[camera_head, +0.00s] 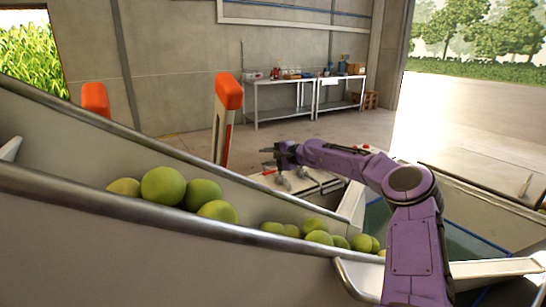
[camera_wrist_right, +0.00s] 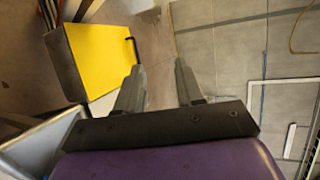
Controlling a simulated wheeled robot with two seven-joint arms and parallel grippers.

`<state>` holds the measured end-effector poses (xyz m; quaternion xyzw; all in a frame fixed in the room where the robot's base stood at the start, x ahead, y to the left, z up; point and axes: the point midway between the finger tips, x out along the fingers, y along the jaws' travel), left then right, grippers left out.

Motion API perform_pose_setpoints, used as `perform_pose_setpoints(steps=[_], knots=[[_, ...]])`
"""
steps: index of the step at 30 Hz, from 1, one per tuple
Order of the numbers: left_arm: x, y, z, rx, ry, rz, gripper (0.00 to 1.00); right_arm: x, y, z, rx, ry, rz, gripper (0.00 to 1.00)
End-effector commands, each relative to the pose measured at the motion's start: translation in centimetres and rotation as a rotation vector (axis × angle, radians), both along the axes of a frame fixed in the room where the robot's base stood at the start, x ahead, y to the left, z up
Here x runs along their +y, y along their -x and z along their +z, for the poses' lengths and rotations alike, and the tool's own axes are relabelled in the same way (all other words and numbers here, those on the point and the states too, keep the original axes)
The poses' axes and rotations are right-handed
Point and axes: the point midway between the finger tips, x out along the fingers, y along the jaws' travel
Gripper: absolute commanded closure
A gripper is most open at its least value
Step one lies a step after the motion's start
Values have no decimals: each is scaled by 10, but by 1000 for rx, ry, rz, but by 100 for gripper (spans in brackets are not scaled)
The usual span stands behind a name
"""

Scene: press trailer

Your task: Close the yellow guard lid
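The yellow guard lid (camera_wrist_right: 100,60) shows in the right wrist view at upper left, as a flat yellow panel with a dark side. A small black handle (camera_wrist_right: 132,47) is at its right edge. My right gripper (camera_wrist_right: 159,68) is open, with its two fingers apart and nothing between them. The fingers are to the right of the lid in that view; I cannot tell whether they touch it. In the head view my right gripper (camera_head: 270,152) is beyond the chute, at the end of my purple arm. The yellow panel cannot be made out there. My left gripper is not in view.
A metal chute (camera_head: 70,195) with several green fruits (camera_head: 163,186) crosses the head view. An orange-topped post (camera_head: 228,92) stands left of my right gripper. Metal tables (camera_head: 290,83) with items stand by the back wall. Open floor (camera_head: 345,127) lies between.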

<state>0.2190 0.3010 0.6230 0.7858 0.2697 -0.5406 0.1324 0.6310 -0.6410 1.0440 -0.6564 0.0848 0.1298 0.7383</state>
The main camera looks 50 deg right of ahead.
Motion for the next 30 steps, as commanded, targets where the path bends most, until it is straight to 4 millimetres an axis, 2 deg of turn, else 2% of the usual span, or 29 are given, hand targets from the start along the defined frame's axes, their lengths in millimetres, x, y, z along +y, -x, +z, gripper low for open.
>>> perform_pose_setpoints(steps=[3, 9, 30], knots=[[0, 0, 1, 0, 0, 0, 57, -1, 13, 7, -4, 0, 1, 63], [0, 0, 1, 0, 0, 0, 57, -1, 25, 9, -1, 1, 1, 63], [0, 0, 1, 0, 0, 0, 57, -1, 26, 9, 0, 1, 1, 63]])
